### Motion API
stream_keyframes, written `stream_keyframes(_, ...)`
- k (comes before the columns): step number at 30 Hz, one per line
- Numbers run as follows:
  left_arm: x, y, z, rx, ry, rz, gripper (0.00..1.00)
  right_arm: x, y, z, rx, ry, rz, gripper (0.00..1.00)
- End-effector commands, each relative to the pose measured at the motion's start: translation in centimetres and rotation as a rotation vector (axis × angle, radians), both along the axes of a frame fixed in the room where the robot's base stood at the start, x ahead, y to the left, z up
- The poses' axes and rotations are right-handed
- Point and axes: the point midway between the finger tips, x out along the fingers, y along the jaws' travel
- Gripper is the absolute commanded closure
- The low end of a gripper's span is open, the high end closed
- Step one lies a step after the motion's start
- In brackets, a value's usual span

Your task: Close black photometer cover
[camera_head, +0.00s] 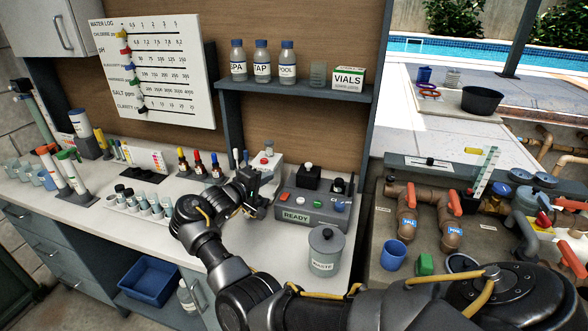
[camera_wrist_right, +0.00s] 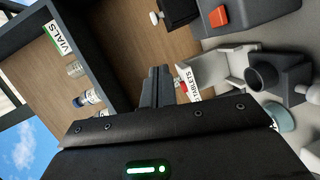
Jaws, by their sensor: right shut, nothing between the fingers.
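The grey photometer (camera_head: 312,206) stands on the bench with a lit READY display and coloured buttons. A black block with a pale knob, apparently its cover (camera_head: 308,178), stands upright at the rear of its top; I cannot tell its hinge. In the right wrist view a black part with a pale knob (camera_wrist_right: 180,12) shows at the top edge, partly cut off. My right gripper (camera_head: 268,179) is left of the photometer, apart from the black block. Its fingers (camera_wrist_right: 157,86) are together and empty. My left gripper is not in view.
A white tablet dispenser (camera_head: 266,160) stands close behind my right gripper. A lidded waste pot (camera_head: 326,250) is in front of the photometer. Dropper bottles (camera_head: 199,165) and a vial rack (camera_head: 140,205) are to the left. A shelf (camera_head: 300,91) with bottles overhangs the back.

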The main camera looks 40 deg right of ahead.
Motion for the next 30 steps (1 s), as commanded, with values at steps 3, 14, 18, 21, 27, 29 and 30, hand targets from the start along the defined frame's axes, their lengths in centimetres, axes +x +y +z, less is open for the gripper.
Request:
stream_keyframes(3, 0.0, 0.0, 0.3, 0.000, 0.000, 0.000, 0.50, 0.2, -0.7, 0.0, -0.003, -0.001, 0.000, 1.00)
stream_keyframes(14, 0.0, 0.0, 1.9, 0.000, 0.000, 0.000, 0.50, 2.1, -6.9, -0.7, -0.005, 0.000, -0.001, 1.00)
stream_keyframes(18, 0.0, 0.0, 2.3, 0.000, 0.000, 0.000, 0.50, 2.9, -9.5, -1.2, -0.004, -0.002, 0.000, 1.00)
stream_keyframes(21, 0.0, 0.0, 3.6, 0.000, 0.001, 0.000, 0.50, 2.3, -10.8, -1.3, -0.004, -0.001, 0.000, 1.00)
stream_keyframes(27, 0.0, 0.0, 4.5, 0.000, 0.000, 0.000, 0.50, 1.4, -12.5, -1.9, -0.002, -0.004, 0.001, 1.00)
stream_keyframes(29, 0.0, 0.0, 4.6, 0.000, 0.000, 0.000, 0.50, 1.2, -12.7, -2.1, -0.002, -0.004, 0.002, 1.00)
stream_keyframes(30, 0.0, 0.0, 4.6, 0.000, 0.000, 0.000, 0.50, 1.2, -12.8, -2.1, -0.002, -0.004, 0.002, 1.00)
